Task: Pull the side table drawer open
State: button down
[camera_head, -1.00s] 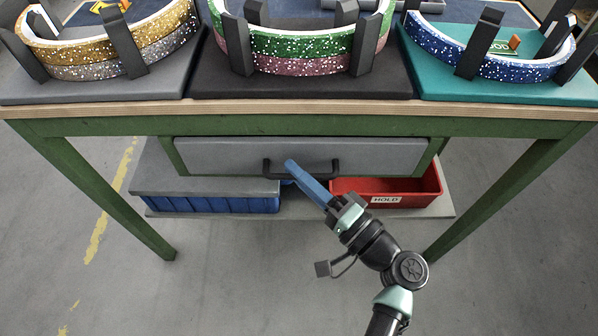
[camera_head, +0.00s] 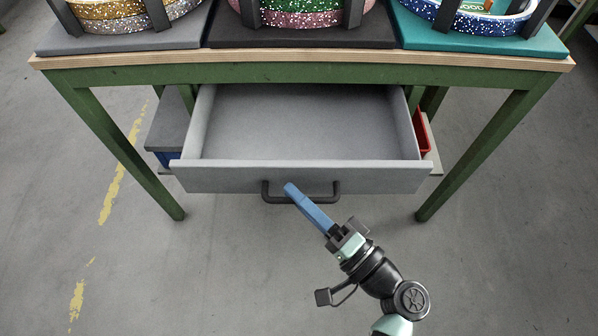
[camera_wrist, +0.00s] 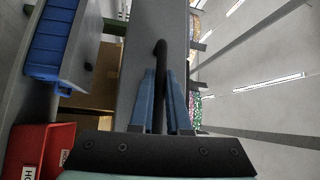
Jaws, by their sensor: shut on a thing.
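The side table drawer (camera_head: 215,178) is grey and stands well out from under the green-legged table (camera_head: 300,68). Its inside shows bare grey in the head view. A dark bar handle (camera_head: 328,198) runs across the drawer front. My gripper (camera_head: 290,188) has long blue fingers and is shut on the handle near its middle. In the wrist view, the handle (camera_wrist: 160,75) passes between the two blue fingers (camera_wrist: 160,105), in front of the grey drawer face (camera_wrist: 135,50).
A blue bin (camera_wrist: 50,40) and a red bin (camera_wrist: 35,150) sit below the drawer. Grey (camera_head: 120,42), black (camera_head: 300,36) and teal (camera_head: 480,40) mats on the tabletop bear glittery rings in dark holders. The floor in front is clear.

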jog(key=shift+s+p, duration=0.4)
jog(key=shift+s, duration=1.55)
jog(key=c, duration=1.2)
grip_release()
jog(key=shift+o, duration=0.2)
jog(key=shift+s+d, duration=0.1)
jog(key=p+v, duration=0.1)
jog(key=v, duration=1.1)
jog(key=shift+s+d, duration=0.3)
